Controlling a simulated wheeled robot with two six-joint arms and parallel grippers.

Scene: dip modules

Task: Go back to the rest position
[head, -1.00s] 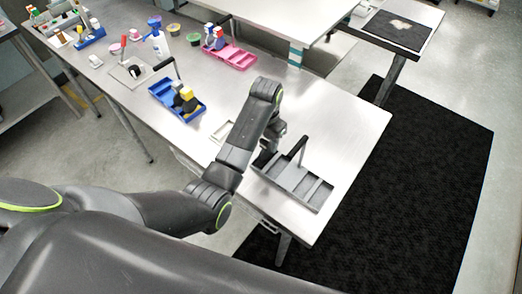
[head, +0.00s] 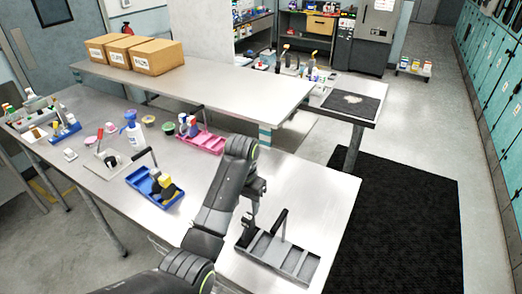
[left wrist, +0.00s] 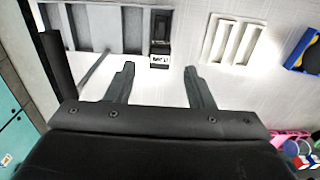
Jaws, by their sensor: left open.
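My left gripper (left wrist: 160,88) is open and empty in the left wrist view, its two dark fingers apart over the bare table top. The grey tray (left wrist: 85,42) lies just beyond the fingers, and a small black module (left wrist: 160,28) with a white label stands at its right end there. In the head view the grey tray (head: 302,262) with its upright black handle sits near the table's front right edge. My left arm reaches over the table beside it, and the gripper is partly hidden by the arm. My right gripper is not in view.
A white slotted holder (left wrist: 234,42) lies beside the tray in the wrist view.

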